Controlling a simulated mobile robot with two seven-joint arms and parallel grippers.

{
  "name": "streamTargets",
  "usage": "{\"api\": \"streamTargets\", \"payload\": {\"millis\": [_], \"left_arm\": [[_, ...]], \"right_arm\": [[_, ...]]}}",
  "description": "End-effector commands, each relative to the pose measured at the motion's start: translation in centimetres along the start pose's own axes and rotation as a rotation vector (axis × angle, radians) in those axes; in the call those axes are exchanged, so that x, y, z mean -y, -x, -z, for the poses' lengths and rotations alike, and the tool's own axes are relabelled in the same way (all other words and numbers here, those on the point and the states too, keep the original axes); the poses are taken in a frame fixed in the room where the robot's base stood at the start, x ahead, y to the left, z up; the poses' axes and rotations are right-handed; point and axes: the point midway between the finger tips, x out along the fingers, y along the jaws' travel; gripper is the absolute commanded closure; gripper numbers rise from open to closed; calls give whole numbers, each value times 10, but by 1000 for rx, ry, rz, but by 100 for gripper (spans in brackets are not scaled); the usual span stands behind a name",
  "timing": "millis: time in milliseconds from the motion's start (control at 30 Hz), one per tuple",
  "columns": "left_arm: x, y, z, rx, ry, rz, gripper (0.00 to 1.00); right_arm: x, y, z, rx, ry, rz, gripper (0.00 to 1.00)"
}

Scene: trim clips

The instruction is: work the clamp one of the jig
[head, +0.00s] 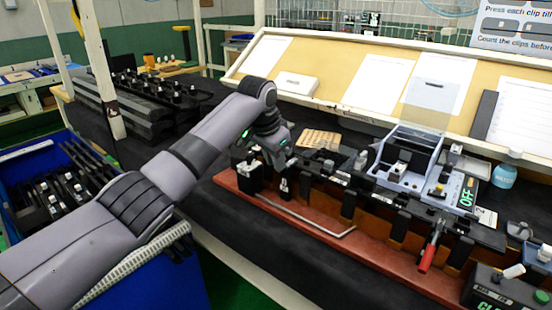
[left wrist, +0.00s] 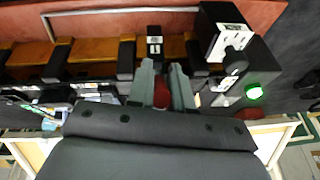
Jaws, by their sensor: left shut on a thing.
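The jig (head: 310,218) is a long red-brown base with a row of black blocks on a brown rail. My left gripper (head: 283,165) is over its left end, pointing down, beside a black box (head: 250,178). In the left wrist view the left gripper (left wrist: 167,80) has a red handle (left wrist: 162,95) between its two grey fingers and is shut on it. This looks like a clamp handle; the rest of that clamp is mostly hidden by the gripper. A second clamp with a red handle (head: 427,258) stands at the jig's right part, handle slanting down to the front. My right gripper is not in view.
The black box also shows in the left wrist view (left wrist: 228,45), close beside the fingers, with a green light (left wrist: 254,92). A bent metal rod (head: 305,219) runs along the jig's front. A grey device (head: 408,165) marked OFF stands behind. A blue bin (head: 160,285) is at left.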

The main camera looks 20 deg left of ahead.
Motion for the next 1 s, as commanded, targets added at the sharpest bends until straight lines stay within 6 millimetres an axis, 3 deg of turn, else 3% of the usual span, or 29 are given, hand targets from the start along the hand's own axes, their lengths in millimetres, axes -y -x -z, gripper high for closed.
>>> {"api": "streamTargets", "payload": {"millis": [500, 533, 600, 1000], "left_arm": [[-1, -2, -2, 24, -2, -5, 100], [-1, -2, -2, 24, -2, -5, 74], [-1, -2, -2, 24, -1, -5, 57], [0, 10, 0, 16, -2, -3, 57]], "right_arm": [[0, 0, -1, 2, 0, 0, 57], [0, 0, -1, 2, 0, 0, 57], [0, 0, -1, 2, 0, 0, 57], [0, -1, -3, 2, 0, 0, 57]]}}
